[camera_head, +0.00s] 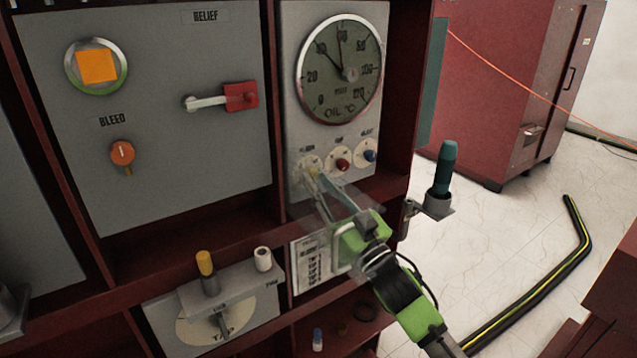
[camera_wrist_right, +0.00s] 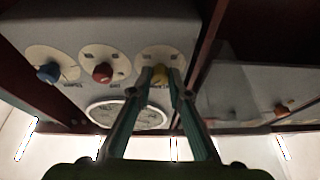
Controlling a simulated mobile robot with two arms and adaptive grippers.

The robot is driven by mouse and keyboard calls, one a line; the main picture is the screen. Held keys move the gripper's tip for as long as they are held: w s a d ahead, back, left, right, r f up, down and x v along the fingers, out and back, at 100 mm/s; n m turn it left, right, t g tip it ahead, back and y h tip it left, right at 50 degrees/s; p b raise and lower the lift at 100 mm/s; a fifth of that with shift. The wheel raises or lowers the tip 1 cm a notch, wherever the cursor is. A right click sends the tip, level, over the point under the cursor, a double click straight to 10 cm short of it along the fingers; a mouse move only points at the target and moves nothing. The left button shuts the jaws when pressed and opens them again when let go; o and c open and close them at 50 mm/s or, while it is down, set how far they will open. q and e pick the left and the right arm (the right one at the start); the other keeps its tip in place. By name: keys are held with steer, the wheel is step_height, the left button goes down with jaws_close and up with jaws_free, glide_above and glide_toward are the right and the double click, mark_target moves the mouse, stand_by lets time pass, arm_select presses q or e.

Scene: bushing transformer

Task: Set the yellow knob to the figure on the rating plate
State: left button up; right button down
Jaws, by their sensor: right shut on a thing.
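The yellow knob (camera_wrist_right: 159,76) sits on a round pale dial at one end of a row of three knobs. In the head view it is mostly hidden by my fingertips. My right gripper (camera_head: 313,173) reaches up from the lower right and is shut on the yellow knob. In the right wrist view its two fingers (camera_wrist_right: 160,88) press on either side of it. The knob's exact setting is too small to read. The rating plate (camera_head: 308,268) is below, partly covered by my gripper, and its text is not legible. My left gripper is not in view.
A red knob (camera_head: 342,165) and a blue knob (camera_head: 369,156) stand close beside the yellow one. The oil gauge (camera_head: 338,70) is above. A teal-handled part (camera_head: 445,170) juts out at the right. A tap changer plate (camera_head: 160,315) is lower left.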

steer(key=n+g+y, duration=0.1)
steer(key=n, duration=0.2)
steer(key=n+g+y+p, duration=0.1)
steer(key=n, duration=0.2)
steer(key=shift+w+d+r+g, duration=0.15)
steer(key=shift+d+g, duration=0.05)
steer(key=shift+g, duration=0.1)
steer(key=n+g+p, duration=0.1)
steer(key=n, duration=0.1)
steer(key=n+y+p, duration=0.1)
steer(key=n, duration=0.2)
steer(key=shift+d+r+g, duration=0.1)
steer(key=shift+r+g, duration=0.05)
steer(key=shift+g, duration=0.25)
steer(key=n+g+p, duration=0.1)
steer(key=n+p, duration=0.1)
steer(key=n+g+p, duration=0.1)
steer(key=n, duration=0.2)
steer(key=shift+w+r+n+p, duration=0.1)
steer(key=shift+r+n+p, duration=0.1)
steer(key=shift+n+p, duration=0.15)
steer(key=shift+n+g+h+p, duration=0.3)
steer(key=shift+n+g+p, duration=0.6)
steer(key=shift+n+p, duration=0.95)
steer(key=shift+f, duration=0.1)
steer(key=c, duration=1.9)
jaws_free()
